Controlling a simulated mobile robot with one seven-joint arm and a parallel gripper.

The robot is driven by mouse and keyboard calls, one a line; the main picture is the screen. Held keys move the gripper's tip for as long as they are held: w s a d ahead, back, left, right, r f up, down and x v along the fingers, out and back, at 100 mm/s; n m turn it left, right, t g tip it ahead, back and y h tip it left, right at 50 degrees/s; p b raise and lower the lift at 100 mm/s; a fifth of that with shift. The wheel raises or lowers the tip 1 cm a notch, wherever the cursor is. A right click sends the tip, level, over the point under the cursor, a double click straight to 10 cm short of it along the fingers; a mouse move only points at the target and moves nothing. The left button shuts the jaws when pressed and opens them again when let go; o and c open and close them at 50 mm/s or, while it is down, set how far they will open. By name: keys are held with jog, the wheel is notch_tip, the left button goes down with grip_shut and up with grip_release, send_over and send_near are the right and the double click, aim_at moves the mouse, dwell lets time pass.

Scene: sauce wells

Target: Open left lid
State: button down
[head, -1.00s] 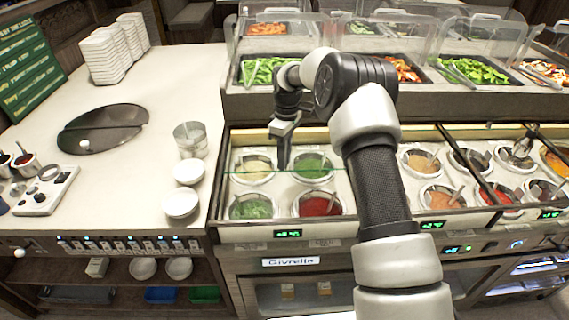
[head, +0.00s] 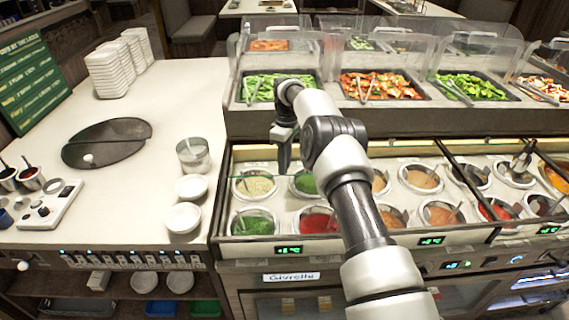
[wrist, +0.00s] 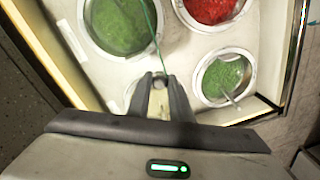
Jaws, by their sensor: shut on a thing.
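The left lid is a clear pane with a thin green edge (head: 243,174), over the left group of sauce wells (head: 254,222). In the head view the edge crosses near the top of the back-row wells. My gripper (head: 284,168) points down at this edge, between the two back-left wells. In the wrist view my gripper (wrist: 160,80) is shut on a small pale piece (wrist: 159,104), seemingly the lid's handle. The green edge (wrist: 155,38) runs away from the fingertips. The clear pane is hard to make out.
Food trays under clear guards (head: 380,86) stand behind the wells. A white counter (head: 130,200) on the left holds white bowls (head: 184,217), a metal cup (head: 193,155) and a dark round cover (head: 106,143). Ladles stand in several wells.

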jog(key=c, duration=1.6)
grip_release()
jog(key=r+p, duration=0.2)
jog(key=r, duration=0.2)
jog(key=r+p, duration=0.2)
jog(key=r, duration=0.2)
jog(key=w+r+p, duration=0.1)
jog(key=r+p, duration=0.1)
jog(key=r, duration=0.2)
jog(key=shift+d, duration=0.25)
